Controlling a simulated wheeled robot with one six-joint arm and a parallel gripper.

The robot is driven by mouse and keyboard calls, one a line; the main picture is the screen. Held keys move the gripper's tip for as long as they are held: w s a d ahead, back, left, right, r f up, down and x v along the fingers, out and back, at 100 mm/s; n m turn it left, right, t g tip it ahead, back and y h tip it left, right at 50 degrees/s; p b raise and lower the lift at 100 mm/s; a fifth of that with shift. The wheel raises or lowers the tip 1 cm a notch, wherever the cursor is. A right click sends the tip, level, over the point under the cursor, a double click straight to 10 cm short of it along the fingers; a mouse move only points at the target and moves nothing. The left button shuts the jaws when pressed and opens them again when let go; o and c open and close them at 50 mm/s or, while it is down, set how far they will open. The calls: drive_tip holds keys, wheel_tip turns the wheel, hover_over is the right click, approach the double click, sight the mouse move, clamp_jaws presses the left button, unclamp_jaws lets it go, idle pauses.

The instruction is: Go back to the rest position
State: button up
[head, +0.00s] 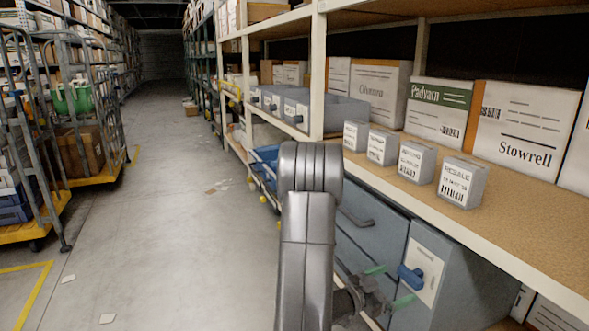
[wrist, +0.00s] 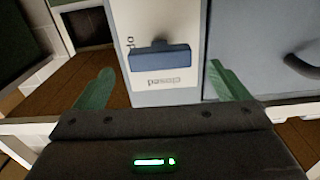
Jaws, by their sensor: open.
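My gripper (head: 389,286) is low at the front of the shelf, beside a grey-blue cabinet (head: 455,285). Its two green fingers are spread apart, with nothing between them that they touch. In the wrist view my gripper (wrist: 160,72) faces a white panel (wrist: 158,25) with a blue handle (wrist: 160,58). The handle appears between the fingers, with a gap on each side. The word "closed" shows upside down on the panel. The blue handle also shows in the head view (head: 411,277). My arm hides part of the cabinet fronts.
Several small labelled boxes (head: 414,161) stand on the shelf board (head: 520,218) above, with larger cartons (head: 526,128) behind. Grey bins (head: 310,108) sit further along. The aisle floor (head: 165,215) at left is mostly open, with scattered paper bits. Wheeled cages (head: 85,125) line the left side.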

sight(406, 279)
drive_tip(key=b+x, duration=0.1)
drive_tip(key=x, duration=0.5)
drive_tip(key=shift+a, duration=0.1)
